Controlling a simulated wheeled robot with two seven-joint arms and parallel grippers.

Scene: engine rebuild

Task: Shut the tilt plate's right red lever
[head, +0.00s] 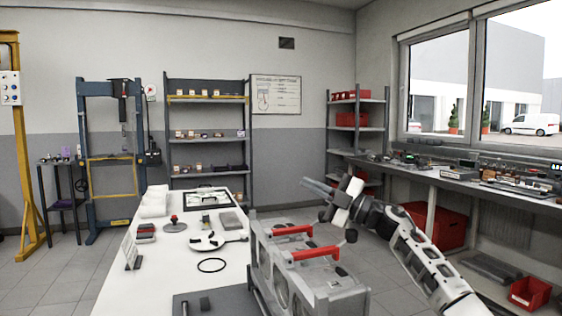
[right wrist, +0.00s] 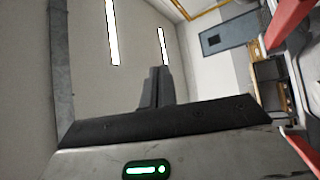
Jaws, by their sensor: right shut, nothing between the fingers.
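The tilt plate (head: 262,262) is a grey metal frame with round openings at the right end of the white table. Two red levers lie across its top, roughly level: a farther one (head: 292,230) and a nearer one (head: 315,253), which sits more to the right. Red bars also show at the right edge of the right wrist view, one at the top (right wrist: 288,20) and one lower (right wrist: 301,150). My right gripper (head: 306,185) is shut and empty, in the air above and beyond the levers, apart from them. Its closed fingers (right wrist: 157,87) show in the wrist view. My left gripper is not in view.
The white table (head: 190,262) holds a black ring (head: 211,265), a white part with round ends (head: 207,242) and several small items left of the plate. A workbench (head: 455,181) runs along the right wall, with red bins below. Open floor lies beyond the plate.

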